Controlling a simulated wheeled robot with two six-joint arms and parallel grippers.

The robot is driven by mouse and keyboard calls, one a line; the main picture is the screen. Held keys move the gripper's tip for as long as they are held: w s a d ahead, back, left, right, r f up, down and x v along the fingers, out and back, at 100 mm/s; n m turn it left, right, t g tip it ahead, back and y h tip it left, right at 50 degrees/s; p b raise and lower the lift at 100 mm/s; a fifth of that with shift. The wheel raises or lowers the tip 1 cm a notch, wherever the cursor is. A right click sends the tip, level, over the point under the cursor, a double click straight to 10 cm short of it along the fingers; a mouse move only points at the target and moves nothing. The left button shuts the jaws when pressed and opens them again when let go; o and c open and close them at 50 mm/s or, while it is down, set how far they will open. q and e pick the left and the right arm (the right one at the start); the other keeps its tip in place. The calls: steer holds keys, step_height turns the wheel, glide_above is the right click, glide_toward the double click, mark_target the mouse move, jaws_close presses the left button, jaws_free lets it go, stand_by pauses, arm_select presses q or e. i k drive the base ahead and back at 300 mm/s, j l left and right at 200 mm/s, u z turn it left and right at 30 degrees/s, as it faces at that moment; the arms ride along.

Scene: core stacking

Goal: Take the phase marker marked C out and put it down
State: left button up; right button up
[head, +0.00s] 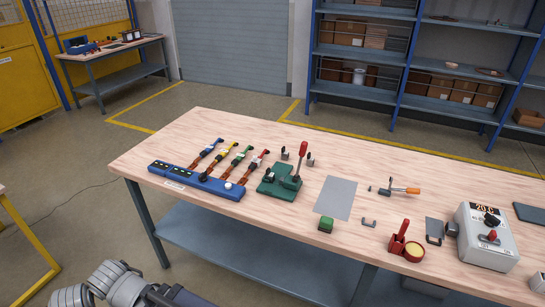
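On the wooden table, a blue block (200,181) holds a row of several cables with coloured parts: blue (212,149), yellow (224,158), green (242,155) and red (257,163). Any letters on them are too small to read, so I cannot tell which phase marker is C. A green fixture (277,184) with an upright red-handled lever (300,160) stands to the right of the cables. Grey links of my own arm show at the bottom left, below the table edge; no fingertips are visible. Neither gripper can be seen.
A grey mat (336,198) lies mid-table, with a green block (325,224) near the front edge. To the right are an orange-handled tool (405,190), a red holder with a yellow disc (405,243) and a grey box (486,238) with a display. The left table corner is clear.

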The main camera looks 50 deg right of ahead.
mark_target(254, 159)
steer(key=i+j+z, duration=0.1)
steer(key=z, duration=0.35)
steer(key=i+j+z, duration=0.25)
steer(key=z, duration=0.2)
steer(key=i+j+z, duration=0.2)
steer(key=z, duration=0.25)
steer(key=i+j+z, duration=0.1)
steer(key=j+z, duration=1.4)
steer(key=i+j, duration=0.05)
steer(key=j, duration=0.05)
